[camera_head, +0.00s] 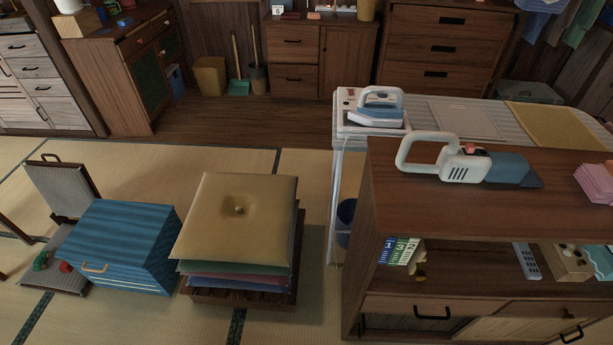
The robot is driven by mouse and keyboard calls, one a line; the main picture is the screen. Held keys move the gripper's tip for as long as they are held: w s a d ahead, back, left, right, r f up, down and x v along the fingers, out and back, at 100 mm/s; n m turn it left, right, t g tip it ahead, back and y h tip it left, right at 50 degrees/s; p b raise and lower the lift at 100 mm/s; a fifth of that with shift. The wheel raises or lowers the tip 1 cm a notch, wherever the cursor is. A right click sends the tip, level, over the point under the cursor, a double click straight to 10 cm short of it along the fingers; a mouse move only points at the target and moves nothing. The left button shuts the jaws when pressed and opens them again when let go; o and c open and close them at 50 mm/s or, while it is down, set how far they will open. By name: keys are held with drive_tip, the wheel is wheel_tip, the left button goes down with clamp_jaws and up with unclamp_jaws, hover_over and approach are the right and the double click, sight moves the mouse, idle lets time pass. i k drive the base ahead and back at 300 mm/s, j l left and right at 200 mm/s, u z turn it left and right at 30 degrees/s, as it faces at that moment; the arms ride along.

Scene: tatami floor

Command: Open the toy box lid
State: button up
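A blue striped box (125,235) with a tan handle (95,268) on its front stands on the tatami at the lower left. It looks closed, and it may be the toy box; no label shows. Beside it on the left is a low grey piece with an upright grey panel (62,188) topped by a handle. Small green (40,261) and red (65,268) objects lie on its flat part. The blue box partly hides this piece. My gripper is not in view.
A stack of cushions (238,210) on a dark wooden base stands close right of the blue box. A wooden cabinet (480,210) with a handheld vacuum (465,165) on top fills the right. Open tatami (150,165) lies behind the box, with drawers along the back wall.

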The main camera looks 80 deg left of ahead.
sight(125, 234)
drive_tip(key=u, duration=4)
drive_tip(key=i+l+u, duration=0.1)
drive_tip(key=i, duration=0.25)
drive_tip(key=i+l+u, duration=0.1)
drive_tip(key=i, duration=0.3)
drive_tip(key=i+l+u, duration=0.1)
drive_tip(key=i, duration=0.25)
drive_tip(key=l, duration=0.1)
